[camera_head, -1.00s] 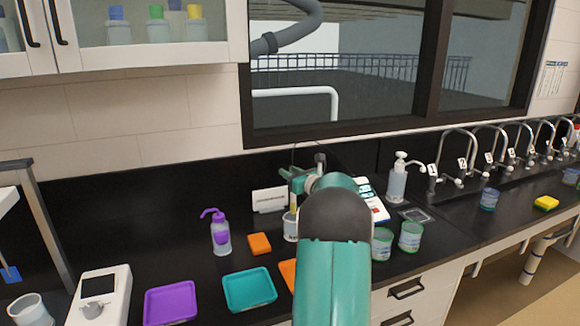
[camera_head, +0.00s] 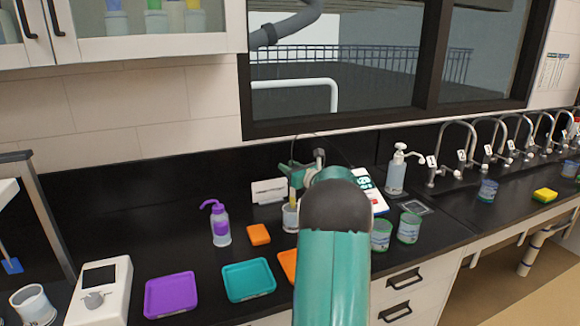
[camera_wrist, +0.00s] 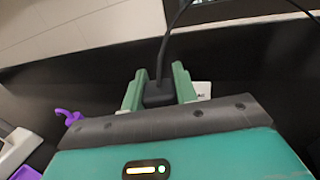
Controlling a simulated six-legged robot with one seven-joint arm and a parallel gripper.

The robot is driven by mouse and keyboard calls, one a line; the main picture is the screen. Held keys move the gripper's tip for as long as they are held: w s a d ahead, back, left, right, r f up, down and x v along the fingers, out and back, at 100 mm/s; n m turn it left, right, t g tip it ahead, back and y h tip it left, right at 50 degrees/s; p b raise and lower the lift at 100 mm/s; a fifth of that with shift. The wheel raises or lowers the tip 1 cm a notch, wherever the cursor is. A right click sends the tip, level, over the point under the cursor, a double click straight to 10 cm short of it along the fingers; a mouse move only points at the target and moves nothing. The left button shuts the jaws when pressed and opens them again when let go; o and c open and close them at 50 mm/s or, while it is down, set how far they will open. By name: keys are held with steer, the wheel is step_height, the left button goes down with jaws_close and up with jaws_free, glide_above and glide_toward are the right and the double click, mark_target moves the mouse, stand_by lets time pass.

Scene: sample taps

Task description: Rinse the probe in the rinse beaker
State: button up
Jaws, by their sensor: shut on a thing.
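My gripper (camera_head: 298,177) is shut on the probe, above the counter near the wall. In the wrist view, the probe's dark cap (camera_wrist: 158,95) sits between the two green fingers, with a black cable rising from it. In the head view, the probe's yellowish body (camera_head: 292,193) hangs roughly upright. Its lower end meets the mouth of a whitish beaker (camera_head: 290,218); I cannot tell how deep it reaches. My arm partly covers this beaker, and its label is unreadable, so I cannot confirm it is the rinse beaker.
A purple-capped wash bottle (camera_head: 220,225) and an orange block (camera_head: 258,234) stand left of the beaker. Purple (camera_head: 170,296) and teal (camera_head: 248,280) trays lie in front. Two green-rimmed cups (camera_head: 409,228), a meter (camera_head: 372,190) and a pump bottle (camera_head: 397,172) are right.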

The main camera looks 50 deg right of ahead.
mark_target(292, 191)
steer(key=shift+f, duration=0.35)
step_height(292, 191, down, 7)
stand_by(1.6)
steer(key=shift+w+d, duration=0.1)
steer(key=shift+w, duration=0.05)
stand_by(0.3)
steer(key=shift+w+d, duration=0.1)
steer(key=shift+w, duration=0.05)
